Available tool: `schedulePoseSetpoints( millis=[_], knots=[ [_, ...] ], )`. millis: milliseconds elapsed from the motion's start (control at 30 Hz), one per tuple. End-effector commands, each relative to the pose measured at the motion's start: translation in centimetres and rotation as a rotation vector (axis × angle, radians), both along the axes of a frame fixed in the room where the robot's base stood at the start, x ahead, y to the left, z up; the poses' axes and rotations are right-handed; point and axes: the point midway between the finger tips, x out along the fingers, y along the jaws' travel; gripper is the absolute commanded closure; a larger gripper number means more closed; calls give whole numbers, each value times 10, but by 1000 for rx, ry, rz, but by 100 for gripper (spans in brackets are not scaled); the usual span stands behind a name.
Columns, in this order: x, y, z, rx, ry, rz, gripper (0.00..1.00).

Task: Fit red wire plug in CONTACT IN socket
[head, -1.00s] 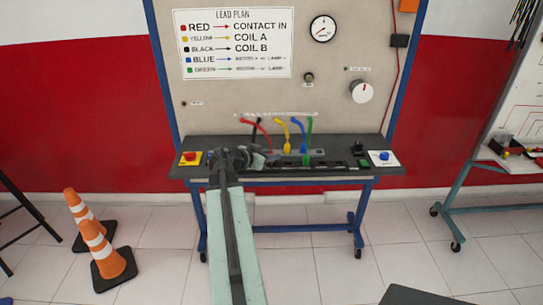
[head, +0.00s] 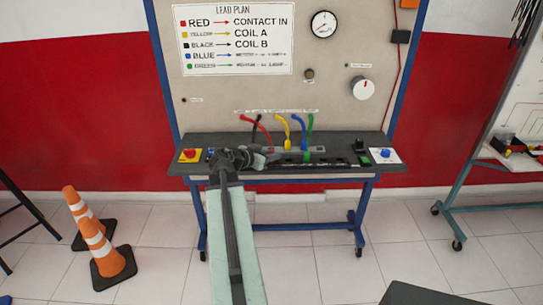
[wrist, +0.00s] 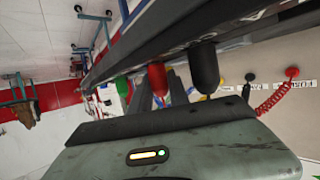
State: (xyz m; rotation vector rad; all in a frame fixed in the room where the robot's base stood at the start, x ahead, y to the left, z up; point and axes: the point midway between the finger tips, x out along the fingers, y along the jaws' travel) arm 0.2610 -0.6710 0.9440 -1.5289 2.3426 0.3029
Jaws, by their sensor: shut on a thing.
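The red wire (head: 262,132) arches from the panel down to the bench top beside my gripper (head: 262,158). The red plug (wrist: 157,78) stands just beyond the gripper body in the wrist view, between dark finger shapes. My gripper is low over the bench, shut on what looks like this plug; the grip itself is partly hidden. A black plug-like piece (wrist: 205,68) is right beside it. The lead plan (head: 235,38) pairs RED with CONTACT IN. I cannot make out which socket is CONTACT IN.
Yellow (head: 284,126), blue (head: 299,130) and green (head: 309,130) wires stand close on the right. A red button (head: 189,155) is at the bench's left end, a blue knob (head: 385,154) at its right. Traffic cones (head: 105,255) stand on the floor left.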

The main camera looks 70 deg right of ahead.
Motion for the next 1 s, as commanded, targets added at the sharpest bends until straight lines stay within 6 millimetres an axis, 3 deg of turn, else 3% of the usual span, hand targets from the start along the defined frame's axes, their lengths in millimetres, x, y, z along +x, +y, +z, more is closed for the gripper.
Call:
schedulePoseSetpoints(
  millis=[433, 1000],
  knots=[
    [1, 2, 3, 0, 0, 1, 68],
    [17, 38, 29, 0, 0, 1, 68]
  ],
)
